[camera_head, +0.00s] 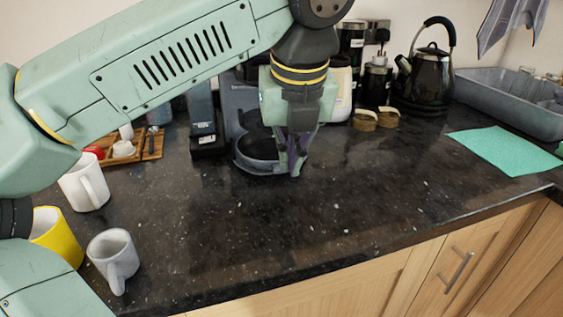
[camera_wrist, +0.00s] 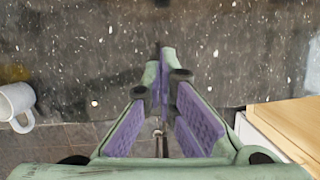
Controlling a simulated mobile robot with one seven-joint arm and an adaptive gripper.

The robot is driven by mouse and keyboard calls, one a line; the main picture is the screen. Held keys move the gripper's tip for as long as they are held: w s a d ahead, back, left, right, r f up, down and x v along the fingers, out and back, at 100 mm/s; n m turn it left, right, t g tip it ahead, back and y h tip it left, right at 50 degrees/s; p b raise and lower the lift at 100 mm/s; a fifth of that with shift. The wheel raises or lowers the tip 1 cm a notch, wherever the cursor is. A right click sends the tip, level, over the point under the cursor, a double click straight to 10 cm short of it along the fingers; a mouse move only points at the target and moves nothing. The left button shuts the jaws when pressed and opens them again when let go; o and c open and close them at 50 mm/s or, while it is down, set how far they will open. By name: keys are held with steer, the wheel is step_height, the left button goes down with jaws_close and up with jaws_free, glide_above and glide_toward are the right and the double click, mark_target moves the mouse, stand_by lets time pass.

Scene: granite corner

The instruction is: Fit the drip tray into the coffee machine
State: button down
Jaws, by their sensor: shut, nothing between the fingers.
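The coffee machine (camera_head: 238,93) is a dark grey body at the back of the counter, partly hidden behind my arm and gripper. A rounded dark grey tray (camera_head: 256,165), which looks like the drip tray, sits low at the machine's front. I cannot tell whether it is seated in the machine. My gripper (camera_head: 295,172) points down just at the tray's right front edge, shut and empty. I cannot tell whether it touches the tray. In the wrist view my gripper's purple-padded fingers (camera_wrist: 163,58) come together over speckled counter, and neither tray nor machine shows there.
White (camera_head: 83,187), yellow (camera_head: 57,236) and grey (camera_head: 115,258) mugs stand at left. A black kettle (camera_head: 431,80), canisters (camera_head: 377,84) and a grey basin (camera_head: 505,100) line the back right. A green cloth (camera_head: 507,150) lies at right. The front middle granite (camera_head: 330,225) is clear.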

steer(key=x, duration=0.3)
steer(key=p+x, duration=0.1)
steer(key=x, duration=0.5)
steer(key=shift+s+f+p, duration=0.2)
steer(key=shift+f+p, duration=0.05)
steer(key=shift+p, duration=0.1)
steer(key=w, duration=0.1)
steer(key=w+p, duration=0.1)
steer(key=w, duration=0.1)
steer(key=shift+w+a+p, duration=0.2)
steer(key=shift+a+p, duration=0.1)
steer(key=shift+w+a+f, duration=0.1)
steer(key=shift+w+f, duration=0.05)
steer(key=shift+w, duration=0.25)
